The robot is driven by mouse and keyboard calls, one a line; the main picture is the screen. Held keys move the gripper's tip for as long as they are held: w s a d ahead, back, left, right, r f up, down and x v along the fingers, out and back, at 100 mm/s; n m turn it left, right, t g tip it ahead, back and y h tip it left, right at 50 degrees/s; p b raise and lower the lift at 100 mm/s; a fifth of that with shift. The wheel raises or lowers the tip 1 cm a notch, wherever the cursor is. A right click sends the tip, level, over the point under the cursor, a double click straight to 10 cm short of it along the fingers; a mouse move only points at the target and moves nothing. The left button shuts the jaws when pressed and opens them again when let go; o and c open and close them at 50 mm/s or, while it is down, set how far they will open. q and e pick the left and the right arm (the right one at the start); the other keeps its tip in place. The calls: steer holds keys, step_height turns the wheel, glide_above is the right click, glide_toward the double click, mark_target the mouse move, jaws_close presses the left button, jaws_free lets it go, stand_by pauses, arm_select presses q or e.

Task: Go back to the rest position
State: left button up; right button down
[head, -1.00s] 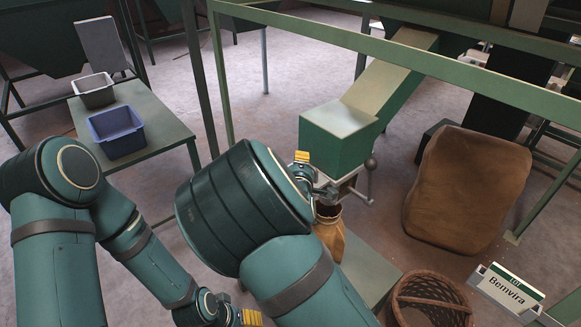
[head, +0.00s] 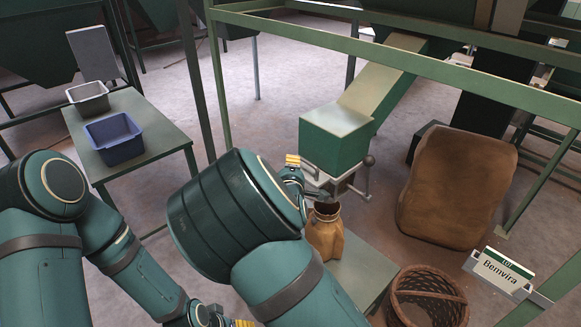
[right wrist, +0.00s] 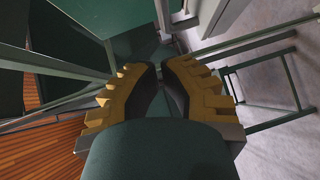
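My right gripper (head: 308,180) is beside the outlet under the green hopper box (head: 335,142), left of the lever with a round knob (head: 368,162). In the right wrist view its two yellow-backed fingers (right wrist: 161,78) stand a little apart, with nothing seen between them. An open-topped brown sack (head: 326,238) stands upright below the outlet, on a low table; my right arm hides its left side. My left gripper (head: 240,323) is low at the bottom edge of the head view and mostly cut off, so its opening is unclear.
A side table (head: 165,132) at left bears a blue bin (head: 114,143) and a grey bin (head: 88,97). A large brown sack (head: 460,190), a wicker basket (head: 432,285) and a "Bemvira" sign (head: 503,270) are at right. Green frame posts (head: 218,85) stand close beyond my right arm.

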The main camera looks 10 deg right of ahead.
steer(key=s+a+r+p, duration=0.1)
steer(key=s, duration=0.8)
steer(key=s+d+f+m+g, duration=0.3)
steer(key=s+f+m+g, duration=0.15)
steer(key=f, duration=0.55)
steer(key=s+d+f+m+g, duration=0.3)
steer(key=s+d+f+g, duration=0.15)
steer(key=f, duration=0.55)
steer(key=s+a+f+m+g+y, duration=0.2)
steer(key=s+m+y, duration=0.1)
steer(key=s, duration=0.4)
steer(key=s+a+f+m+g+y, duration=0.1)
steer(key=s+f+m+g+y, duration=0.2)
steer(key=s+m, duration=0.3)
steer(key=shift+s+a+f+g, duration=0.15)
steer(key=shift+s+a+g, duration=0.2)
steer(key=shift+s, duration=0.35)
